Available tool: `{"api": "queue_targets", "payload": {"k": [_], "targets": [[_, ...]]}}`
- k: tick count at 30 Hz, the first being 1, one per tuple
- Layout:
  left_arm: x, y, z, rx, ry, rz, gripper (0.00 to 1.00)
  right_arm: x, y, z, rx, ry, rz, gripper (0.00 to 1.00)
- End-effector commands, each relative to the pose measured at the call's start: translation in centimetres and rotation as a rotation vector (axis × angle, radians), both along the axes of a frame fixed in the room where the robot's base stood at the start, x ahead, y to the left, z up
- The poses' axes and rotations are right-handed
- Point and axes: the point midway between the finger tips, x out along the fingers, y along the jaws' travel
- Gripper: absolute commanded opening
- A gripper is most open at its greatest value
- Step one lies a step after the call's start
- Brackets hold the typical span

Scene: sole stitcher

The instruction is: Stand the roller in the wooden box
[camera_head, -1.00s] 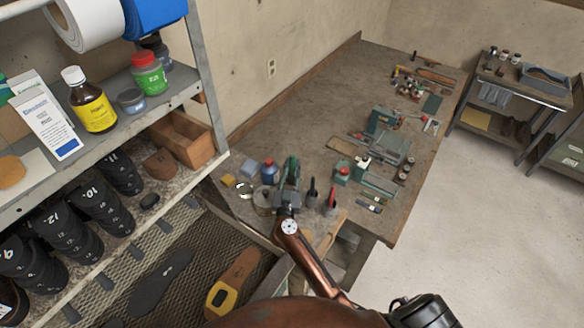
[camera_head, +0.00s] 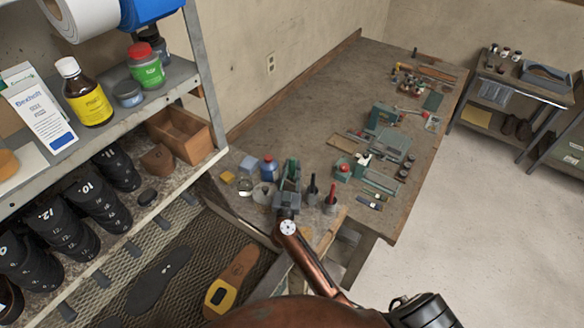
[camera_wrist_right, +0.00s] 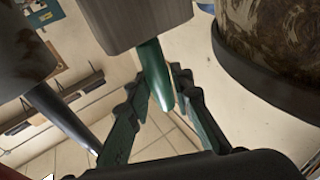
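My right gripper (camera_head: 290,182) is at the near end of the workbench, among upright handled tools. In the right wrist view its two fingers (camera_wrist_right: 158,112) are spread, with a green handle (camera_wrist_right: 157,78) between them and gaps at its sides. The handle joins a grey-brown block (camera_wrist_right: 138,20); this seems to be the roller, though its rolling part cannot be made out. In the head view it is mostly hidden by the gripper. The open wooden box (camera_head: 180,135) is on the shelf at left, its visible inside empty. My left gripper is not in view.
A dark-handled tool (camera_head: 312,190) and a red-handled one (camera_head: 331,197) stand close right of the gripper. A round tin (camera_head: 262,194) and a blue bottle (camera_head: 268,168) stand at its left. A shelf post (camera_head: 203,75) rises beside the box. The bench's middle left is clear.

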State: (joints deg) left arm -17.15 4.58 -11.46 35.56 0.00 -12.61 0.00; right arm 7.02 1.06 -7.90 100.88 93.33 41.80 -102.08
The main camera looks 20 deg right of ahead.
Motion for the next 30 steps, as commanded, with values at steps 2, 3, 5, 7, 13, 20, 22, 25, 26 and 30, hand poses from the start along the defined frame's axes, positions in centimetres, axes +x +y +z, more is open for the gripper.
{"api": "queue_targets", "payload": {"k": [2, 3, 5, 7, 13, 20, 22, 25, 26, 30], "targets": [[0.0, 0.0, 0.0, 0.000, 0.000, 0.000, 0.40, 0.0, 0.0, 0.0, -0.001, -0.001, 0.000, 0.27], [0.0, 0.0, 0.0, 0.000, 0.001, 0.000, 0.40, 0.0, 0.0, 0.0, 0.000, 0.000, 0.000, 0.29], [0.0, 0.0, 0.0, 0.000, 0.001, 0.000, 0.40, 0.0, 0.0, 0.0, 0.000, 0.000, 0.000, 0.34], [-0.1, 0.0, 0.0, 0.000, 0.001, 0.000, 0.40, 0.0, 0.0, 0.0, 0.000, 0.000, 0.000, 0.38], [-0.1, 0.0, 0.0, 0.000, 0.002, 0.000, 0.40, 0.0, 0.0, -0.1, 0.001, 0.002, 0.000, 0.38], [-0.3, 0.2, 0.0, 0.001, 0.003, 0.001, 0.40, 0.0, 0.0, 1.5, 0.003, -0.002, 0.000, 0.38], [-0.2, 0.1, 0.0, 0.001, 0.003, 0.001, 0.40, 0.0, 0.0, 2.7, 0.003, -0.004, 0.000, 0.38], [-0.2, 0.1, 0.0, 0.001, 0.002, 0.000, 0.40, 0.0, -0.1, 4.7, 0.002, -0.005, -0.001, 0.38], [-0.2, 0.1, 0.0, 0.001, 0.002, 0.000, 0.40, 0.0, 0.0, 5.3, 0.003, -0.005, 0.000, 0.38], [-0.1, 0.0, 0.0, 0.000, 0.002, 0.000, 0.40, 0.0, 0.0, 7.7, 0.000, -0.004, 0.000, 0.38]]}}
